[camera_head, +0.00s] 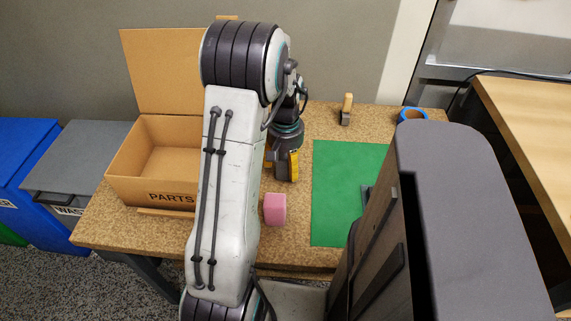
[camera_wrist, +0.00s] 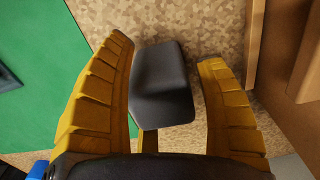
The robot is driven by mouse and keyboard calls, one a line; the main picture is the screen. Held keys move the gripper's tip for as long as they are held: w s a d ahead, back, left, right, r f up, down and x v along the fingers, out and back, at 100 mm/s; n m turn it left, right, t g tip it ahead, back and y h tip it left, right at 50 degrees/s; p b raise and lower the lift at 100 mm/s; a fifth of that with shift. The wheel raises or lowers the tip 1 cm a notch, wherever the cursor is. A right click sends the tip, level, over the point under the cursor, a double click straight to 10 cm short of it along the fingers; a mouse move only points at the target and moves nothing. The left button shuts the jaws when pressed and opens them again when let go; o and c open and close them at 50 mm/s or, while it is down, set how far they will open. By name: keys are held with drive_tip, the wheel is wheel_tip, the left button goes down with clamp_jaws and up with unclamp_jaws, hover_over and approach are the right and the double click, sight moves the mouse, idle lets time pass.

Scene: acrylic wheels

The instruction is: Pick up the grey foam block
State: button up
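In the wrist view a dark grey block (camera_wrist: 162,85) with rounded edges lies between the two yellow ridged fingers of my gripper (camera_wrist: 166,62). The left finger is very close to the block, and I cannot tell whether it touches. A narrow gap with tabletop showing separates the block from the right finger. The fingers are spread open. In the head view my gripper (camera_head: 284,168) points down over the table, left of the green mat. The grey block cannot be made out there.
A pink block (camera_head: 275,209) sits on the table's near side. An open cardboard box (camera_head: 150,190) stands left, partly hidden by my arm. The green mat (camera_head: 335,195) lies right. A wooden-handled tool (camera_head: 346,108) and a blue ring (camera_head: 412,111) are at the back.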

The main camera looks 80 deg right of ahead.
drive_tip(key=c, duration=0.5)
